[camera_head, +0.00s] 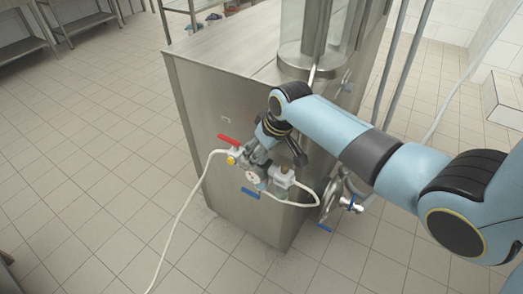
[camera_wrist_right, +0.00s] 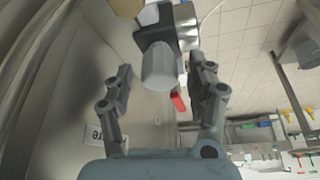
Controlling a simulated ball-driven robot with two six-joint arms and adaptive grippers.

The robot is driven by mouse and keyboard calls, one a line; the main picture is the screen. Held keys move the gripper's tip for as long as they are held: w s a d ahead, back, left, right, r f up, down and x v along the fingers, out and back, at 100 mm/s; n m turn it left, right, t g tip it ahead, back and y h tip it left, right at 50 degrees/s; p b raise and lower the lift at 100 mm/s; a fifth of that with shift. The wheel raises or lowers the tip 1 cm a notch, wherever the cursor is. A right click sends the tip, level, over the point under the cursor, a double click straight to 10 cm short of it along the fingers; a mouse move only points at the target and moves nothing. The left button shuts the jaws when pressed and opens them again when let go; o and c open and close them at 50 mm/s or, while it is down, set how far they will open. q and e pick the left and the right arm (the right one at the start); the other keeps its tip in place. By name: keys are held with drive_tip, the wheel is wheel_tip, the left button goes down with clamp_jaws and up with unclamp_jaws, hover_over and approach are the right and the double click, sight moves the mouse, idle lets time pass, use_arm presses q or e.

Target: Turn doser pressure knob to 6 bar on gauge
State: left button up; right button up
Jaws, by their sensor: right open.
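In the wrist view the grey pressure knob (camera_wrist_right: 160,66) sits on a dark regulator body (camera_wrist_right: 165,30). My right gripper (camera_wrist_right: 161,68) is open, one finger on each side of the knob, with gaps showing on both sides. In the head view my right gripper (camera_head: 260,157) is at the valve assembly on the steel doser cabinet (camera_head: 225,110), coming from above right. The knob is hidden or too small to tell there. The small white round gauge (camera_head: 252,174) shows just below the gripper; its reading is too small to make out. My left gripper is not in view.
A red lever (camera_head: 230,142) and a blue lever (camera_head: 250,192) flank the gauge. A white hose (camera_head: 182,204) runs down to the floor. Another valve with a blue handle (camera_head: 351,203) is at the right. The tiled floor (camera_head: 100,150) at left is clear.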

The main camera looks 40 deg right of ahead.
drive_tip(key=shift+c, duration=0.2)
drive_tip(key=c, duration=1.1)
drive_tip(key=shift+r, duration=0.1)
